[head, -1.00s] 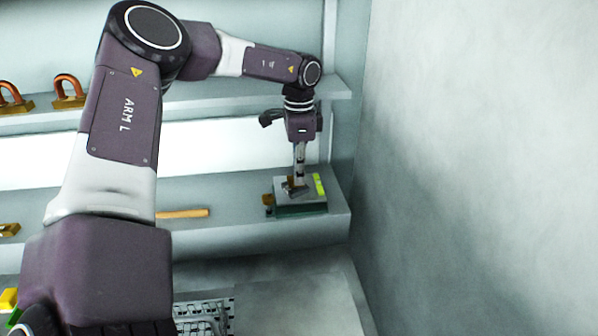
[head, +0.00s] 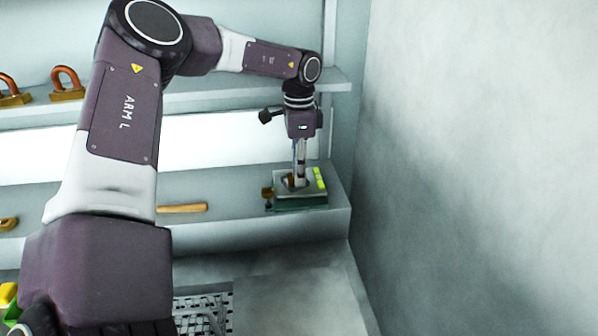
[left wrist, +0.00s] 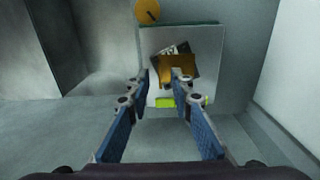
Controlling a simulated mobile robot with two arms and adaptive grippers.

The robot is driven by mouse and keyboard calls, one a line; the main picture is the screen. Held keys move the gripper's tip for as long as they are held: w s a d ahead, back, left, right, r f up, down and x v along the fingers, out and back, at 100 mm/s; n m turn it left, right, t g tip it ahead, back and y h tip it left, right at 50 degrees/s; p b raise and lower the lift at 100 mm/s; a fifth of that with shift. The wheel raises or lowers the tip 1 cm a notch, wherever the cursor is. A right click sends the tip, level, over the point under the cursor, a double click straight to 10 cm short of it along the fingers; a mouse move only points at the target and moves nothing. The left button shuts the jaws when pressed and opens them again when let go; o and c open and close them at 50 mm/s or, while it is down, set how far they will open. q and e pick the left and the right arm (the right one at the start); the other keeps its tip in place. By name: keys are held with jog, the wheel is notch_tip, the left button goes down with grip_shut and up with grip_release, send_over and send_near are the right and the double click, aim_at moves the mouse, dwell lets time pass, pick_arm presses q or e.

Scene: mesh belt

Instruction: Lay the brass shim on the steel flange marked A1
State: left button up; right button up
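The grey steel flange (head: 310,190) is a flat plate on a green base on the lower shelf, at its right end; it also shows in the left wrist view (left wrist: 152,92). It carries a yellow-green strip (left wrist: 180,101) and a black-and-white marking (left wrist: 172,49), too small to read. The brass shim (left wrist: 180,68), a thin brass-coloured rectangle, appears to lie on the flange, slightly turned and partly over the marking. My left gripper (left wrist: 161,73) points down at the flange with its fingers apart; the right finger overlaps the shim in the picture. My right gripper is out of view.
A brass round part (left wrist: 147,11) is beside the flange. A wooden stick (head: 182,208) lies left of it on the shelf. Padlock-like pieces (head: 67,84) stand on the upper shelf. A plain wall (head: 480,150) closes the right side. A mesh belt (head: 205,312) is below.

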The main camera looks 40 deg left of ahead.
pick_arm(q)
jog(key=shift+r+p, duration=0.45)
jog(key=shift+p, duration=0.2)
jog(key=shift+r+p, duration=0.45)
jog(key=shift+p, duration=0.1)
jog(key=shift+w+r+b, duration=0.15)
jog(key=shift+r+b, duration=0.4)
jog(key=shift+b, duration=0.25)
notch_tip(320, 180, up, 10)
jog(key=b, duration=0.1)
jog(key=shift+r+b, duration=0.2)
jog(key=shift+b, duration=0.2)
jog(key=shift+s, duration=0.2)
